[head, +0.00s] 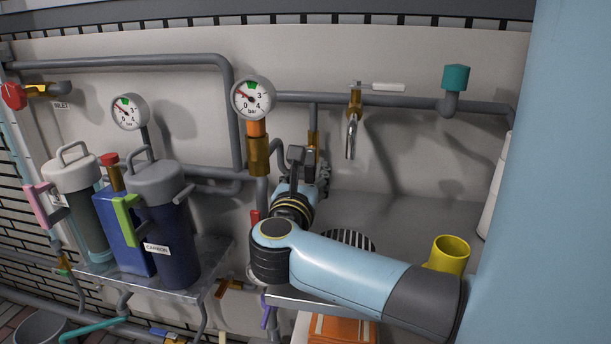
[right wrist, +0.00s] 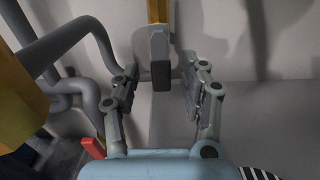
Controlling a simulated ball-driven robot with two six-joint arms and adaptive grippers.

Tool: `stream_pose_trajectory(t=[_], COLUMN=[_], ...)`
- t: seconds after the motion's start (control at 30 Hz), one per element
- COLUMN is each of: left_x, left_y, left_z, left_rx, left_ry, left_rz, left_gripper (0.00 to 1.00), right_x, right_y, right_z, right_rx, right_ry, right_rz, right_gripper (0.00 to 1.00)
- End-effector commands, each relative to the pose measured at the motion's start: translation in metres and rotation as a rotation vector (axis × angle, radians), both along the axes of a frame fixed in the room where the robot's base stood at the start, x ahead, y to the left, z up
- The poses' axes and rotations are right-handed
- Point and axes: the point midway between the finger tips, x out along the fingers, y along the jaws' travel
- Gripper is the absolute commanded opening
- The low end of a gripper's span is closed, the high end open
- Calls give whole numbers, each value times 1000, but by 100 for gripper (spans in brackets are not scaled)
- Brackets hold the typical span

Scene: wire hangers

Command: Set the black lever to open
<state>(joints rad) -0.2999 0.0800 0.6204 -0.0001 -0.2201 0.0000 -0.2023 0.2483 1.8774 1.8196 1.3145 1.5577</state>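The black lever (right wrist: 160,62) hangs straight down below a brass fitting (right wrist: 157,10) in the right wrist view. My right gripper (right wrist: 160,82) is open, with one finger on each side of the lever. Gaps show between the lever and both fingers, so it does not look gripped. In the head view my right gripper (head: 303,160) is up at the pipe below the brass fitting (head: 313,140). There its fingers and wrist partly hide the lever. My left gripper is not in view.
A gauge (head: 253,97) on a brass fitting stands left of my right gripper. A tap (head: 351,135) with a white handle is to the right. A yellow cup (head: 450,253) stands near my right arm. Filter canisters (head: 165,225) stand at the left. A red handle (right wrist: 93,148) is low left.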

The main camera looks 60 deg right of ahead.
Motion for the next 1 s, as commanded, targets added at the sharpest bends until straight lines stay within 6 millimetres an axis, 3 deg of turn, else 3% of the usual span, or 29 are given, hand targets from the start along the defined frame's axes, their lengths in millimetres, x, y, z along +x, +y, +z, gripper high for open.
stream_pose_trajectory(t=[0.27, 0.7, 1.0], left_x=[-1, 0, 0], left_y=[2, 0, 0], left_z=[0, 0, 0], left_rx=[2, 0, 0], left_ry=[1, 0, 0], left_rz=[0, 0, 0], left_gripper=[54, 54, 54], right_x=[-1, -22, -24], right_y=[3, 65, 71], right_z=[0, -1, 0], right_rx=[0, 3, -1], right_ry=[0, 1, 1], right_rz=[0, 0, 0], right_gripper=[44, 44, 44])
